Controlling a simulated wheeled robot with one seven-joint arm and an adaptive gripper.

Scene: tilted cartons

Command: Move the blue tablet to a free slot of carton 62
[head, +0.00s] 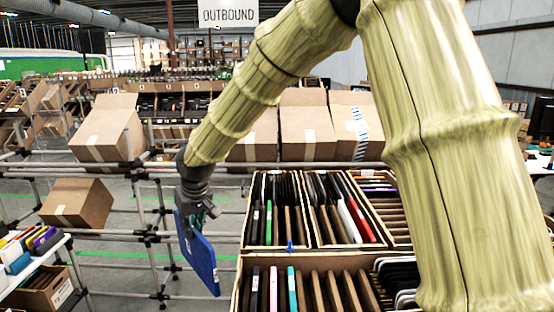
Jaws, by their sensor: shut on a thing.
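My gripper (190,216) is at the left-centre of the head view, shut on the blue tablet (204,264). The tablet hangs below the gripper, tilted, over the open floor left of the cartons and apart from them. A front carton (239,290) holds several dark, pink and teal tablets at its left, with brown dividers and seemingly empty slots to their right. Behind it are a carton (249,208) with dark, green-edged tablets, one with white and red tablets (359,221), and one with brown dividers (394,215). I cannot read the number 62 on any carton.
Closed boxes (305,133) stand on a rail rack behind the cartons. Another box (77,203) sits on the rack at left. A white table (38,266) with coloured items is at lower left. My arm covers the right side of the cartons.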

